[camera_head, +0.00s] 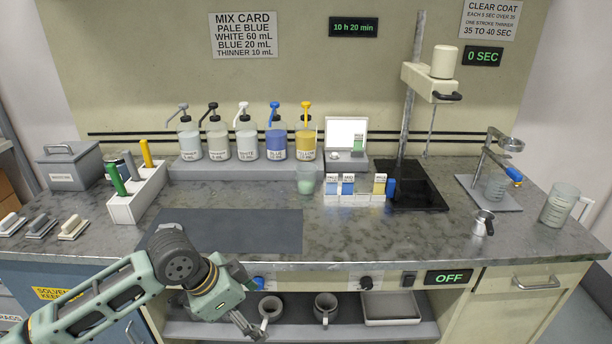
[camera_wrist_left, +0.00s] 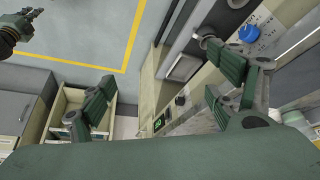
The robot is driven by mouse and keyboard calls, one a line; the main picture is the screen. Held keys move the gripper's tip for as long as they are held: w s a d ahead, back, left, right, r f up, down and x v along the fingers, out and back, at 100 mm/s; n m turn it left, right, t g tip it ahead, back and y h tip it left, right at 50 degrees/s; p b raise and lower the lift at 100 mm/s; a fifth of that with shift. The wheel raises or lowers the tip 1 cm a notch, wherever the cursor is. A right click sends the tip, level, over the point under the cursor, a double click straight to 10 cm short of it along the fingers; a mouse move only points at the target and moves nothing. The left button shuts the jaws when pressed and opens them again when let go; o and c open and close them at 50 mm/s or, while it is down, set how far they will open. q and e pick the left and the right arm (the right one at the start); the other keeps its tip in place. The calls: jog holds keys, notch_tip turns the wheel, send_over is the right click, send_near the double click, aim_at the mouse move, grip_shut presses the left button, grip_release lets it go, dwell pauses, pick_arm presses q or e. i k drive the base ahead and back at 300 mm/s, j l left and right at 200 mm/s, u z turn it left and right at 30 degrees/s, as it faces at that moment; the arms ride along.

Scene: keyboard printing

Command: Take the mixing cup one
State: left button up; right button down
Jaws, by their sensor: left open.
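Two grey cups with handles stand on the low shelf under the bench: a left cup (camera_head: 271,308) and a right cup (camera_head: 326,306). I cannot read a mark that tells which is mixing cup one. My left gripper (camera_head: 250,328) is just left of the left cup in the head view, pointing down and to the right. In the left wrist view my left gripper (camera_wrist_left: 163,70) has its fingers wide apart with nothing between them.
The shelf (camera_head: 200,330) lies below the bench's front edge, with a shallow tray (camera_head: 390,308) at its right. A blue knob (camera_head: 258,283) and a black knob (camera_head: 366,283) sit on the panel above. Pump bottles (camera_head: 247,140) stand at the back; the dark mat (camera_head: 250,230) is clear.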

aim_at(306, 180)
jog(key=i, duration=1.8)
